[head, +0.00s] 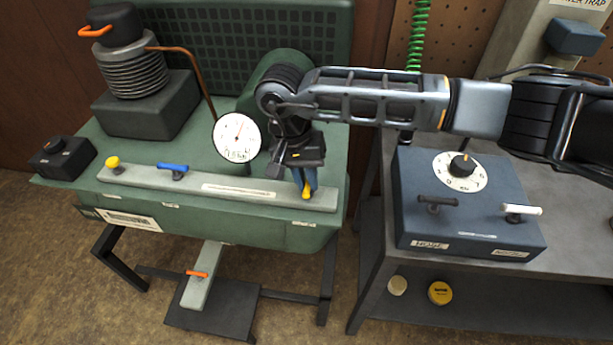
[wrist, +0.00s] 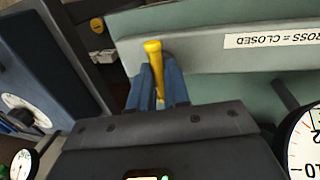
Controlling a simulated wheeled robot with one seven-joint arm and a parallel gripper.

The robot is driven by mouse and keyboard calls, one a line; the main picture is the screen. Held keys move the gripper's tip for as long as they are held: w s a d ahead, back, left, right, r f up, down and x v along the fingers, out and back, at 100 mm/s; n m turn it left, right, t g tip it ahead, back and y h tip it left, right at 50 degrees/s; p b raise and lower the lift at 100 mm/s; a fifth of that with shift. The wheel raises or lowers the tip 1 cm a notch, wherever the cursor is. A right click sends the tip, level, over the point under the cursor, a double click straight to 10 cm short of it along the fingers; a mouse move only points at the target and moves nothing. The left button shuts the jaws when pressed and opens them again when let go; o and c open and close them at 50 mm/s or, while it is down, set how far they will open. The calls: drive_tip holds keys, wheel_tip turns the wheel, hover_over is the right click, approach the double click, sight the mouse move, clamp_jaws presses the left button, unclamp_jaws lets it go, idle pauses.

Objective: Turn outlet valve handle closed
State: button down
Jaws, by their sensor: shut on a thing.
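A yellow valve handle (head: 306,192) sits at the right end of the pale bar (head: 140,180) along the front of the green machine. In the wrist view the yellow handle (wrist: 153,50) lies between the two blue fingers of my gripper (wrist: 159,88), which is shut on it. There the handle points roughly across the bar's length. A label on the bar (wrist: 270,38) reads "ROSS = CLOSED", its first letter cut off. In the head view my gripper (head: 305,181) reaches down and hides most of the handle.
A blue lever (head: 173,170) and a yellow knob (head: 113,163) sit further left on the bar. A round gauge (head: 237,138) stands close behind, left of my gripper. A blue control box (head: 470,205) is on the grey bench at right.

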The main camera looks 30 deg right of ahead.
drive_tip(key=shift+m, duration=0.3)
drive_tip(key=m+b, duration=0.1)
drive_tip(key=m, duration=0.3)
drive_tip(key=shift+w+d+g+y+b, duration=0.1)
drive_tip(key=shift+g+y+b, duration=0.2)
drive_tip(key=shift+g+y, duration=0.1)
drive_tip(key=m+b, duration=0.1)
drive_tip(key=m, duration=0.3)
drive_tip(key=shift+m+y, duration=0.4)
drive_tip(key=m, duration=0.4)
drive_tip(key=shift+d+m+y, duration=0.15)
drive_tip(key=shift+m+y, duration=0.15)
drive_tip(key=shift+y, duration=0.1)
drive_tip(key=shift+m+y, duration=0.3)
drive_tip(key=shift+m, duration=1.6)
drive_tip(key=c, duration=1.1)
unclamp_jaws()
